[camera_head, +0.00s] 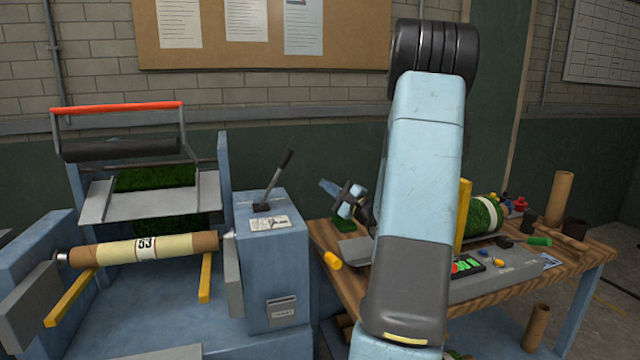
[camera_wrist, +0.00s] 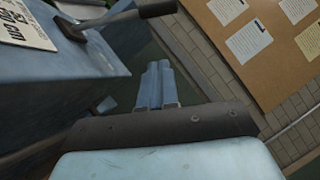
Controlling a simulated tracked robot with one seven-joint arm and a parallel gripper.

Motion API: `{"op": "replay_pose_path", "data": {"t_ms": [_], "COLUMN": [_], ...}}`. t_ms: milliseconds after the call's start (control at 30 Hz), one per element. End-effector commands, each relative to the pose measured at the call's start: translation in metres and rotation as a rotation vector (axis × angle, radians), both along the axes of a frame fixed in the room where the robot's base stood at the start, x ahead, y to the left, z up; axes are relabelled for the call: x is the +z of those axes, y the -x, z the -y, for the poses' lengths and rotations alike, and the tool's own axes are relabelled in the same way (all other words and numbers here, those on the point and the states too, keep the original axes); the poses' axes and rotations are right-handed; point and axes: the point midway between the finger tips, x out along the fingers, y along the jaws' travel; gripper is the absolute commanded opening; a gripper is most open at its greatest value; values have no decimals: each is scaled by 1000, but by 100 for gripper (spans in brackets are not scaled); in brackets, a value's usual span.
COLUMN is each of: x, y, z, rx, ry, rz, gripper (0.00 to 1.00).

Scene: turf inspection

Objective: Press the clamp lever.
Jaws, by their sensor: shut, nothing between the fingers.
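The clamp lever (camera_head: 286,161) has a dark grip on a thin shaft and stands tilted up to the right on top of a blue cabinet (camera_head: 275,290). Its dark handle (camera_wrist: 158,9) shows at the top of the wrist view, above my fingertips in the picture. My gripper (camera_head: 328,187) is to the right of the lever and a little lower in the head view, apart from it. In the wrist view my gripper's fingers (camera_wrist: 156,75) are together and empty. My arm hides part of the workbench.
A labelled cardboard roll (camera_head: 117,249) rests on the blue machine at left, below a red-handled frame (camera_head: 117,106). A wooden workbench (camera_head: 585,262) with a turf roll (camera_head: 484,216), tools and small parts stands at right. A cork board (camera_head: 350,35) hangs behind.

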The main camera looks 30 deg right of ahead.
Motion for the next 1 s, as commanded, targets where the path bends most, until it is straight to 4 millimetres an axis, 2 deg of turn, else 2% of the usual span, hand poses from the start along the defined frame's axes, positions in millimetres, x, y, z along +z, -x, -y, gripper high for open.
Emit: {"op": "replay_pose_path", "data": {"t_ms": [467, 700, 1000], "x": [23, 38, 43], "y": [-78, -90, -94], "z": [-21, -43, -51], "rx": [2, 1, 1], "ry": [-1, 0, -1], "rz": [2, 0, 0], "gripper": [0, 0, 0]}}
